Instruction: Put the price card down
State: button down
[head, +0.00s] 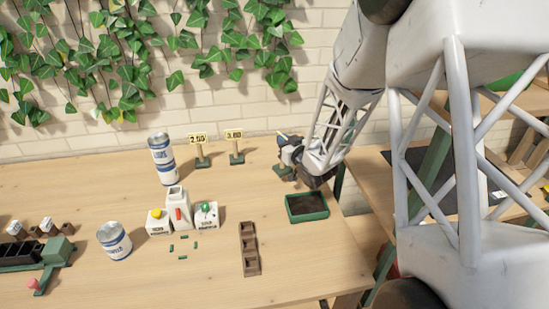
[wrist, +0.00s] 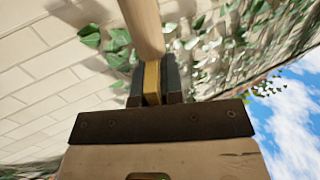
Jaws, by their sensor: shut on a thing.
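My gripper (head: 284,150) is at the back right of the table. In the wrist view its two dark fingers (wrist: 153,85) are closed on a thin yellow price card (wrist: 152,78), seen edge-on. In the head view a small yellow bit of the card (head: 282,136) shows above the gripper. A round wooden post (wrist: 143,25) is right by the card in the wrist view; I cannot tell whether they touch. A green stand base (head: 281,171) shows under the gripper. Two other yellow cards, 2.50 (head: 197,138) and 3.50 (head: 234,133), sit on posts to the left.
A green tray of dark soil (head: 307,207) is just in front of my gripper. The brick wall with ivy (head: 110,60) is close behind.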

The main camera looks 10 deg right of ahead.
jog(key=shift+w, duration=0.15)
jog(key=w+f, duration=0.1)
jog(key=w, duration=1.3)
jog(key=shift+w+f, duration=0.15)
jog(key=shift+w, duration=0.25)
jog(key=shift+w+f, duration=0.25)
jog(key=shift+f, duration=0.65)
jog(key=shift+w+f, duration=0.2)
jog(key=shift+f, duration=0.8)
jog(key=c, duration=1.2)
grip_release()
jog(key=shift+f, duration=0.1)
jog(key=shift+c, duration=0.2)
